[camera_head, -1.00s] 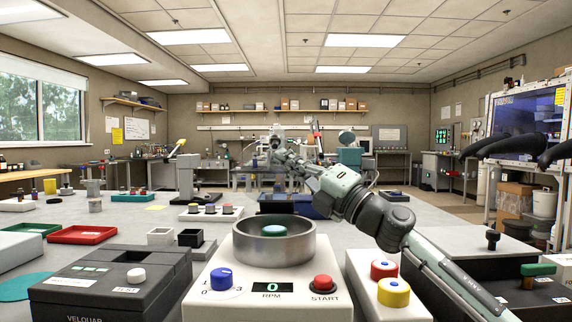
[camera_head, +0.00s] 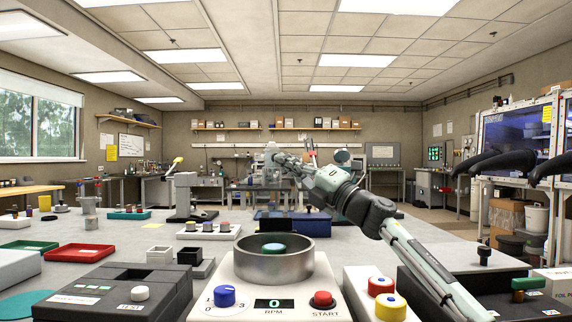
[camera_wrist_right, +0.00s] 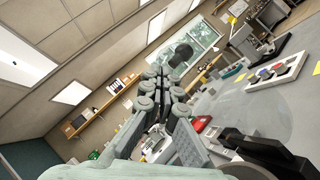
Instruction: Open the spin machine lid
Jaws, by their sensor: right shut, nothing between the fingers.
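The spin machine (camera_head: 254,314) is a white box at the front middle, with a blue knob, an RPM display reading 0 and a red START button. Its metal bowl (camera_head: 274,268) shows a green-topped centre from above. I cannot make out an opaque lid over it. In the right wrist view a faint see-through disc (camera_wrist_right: 258,115) lies over the grey table; I cannot tell if it is the lid. My right gripper (camera_head: 272,156) is beyond and above the bowl, apart from it. Its fingers (camera_wrist_right: 160,78) are shut and empty. My left gripper is out of view.
A dark box with a white knob (camera_head: 110,292) stands left of the machine. A white block with red and yellow buttons (camera_head: 358,290) stands close on its right. A white rack (camera_head: 209,231) and small open boxes (camera_head: 159,254) are behind. Glove ports (camera_head: 500,160) are at right.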

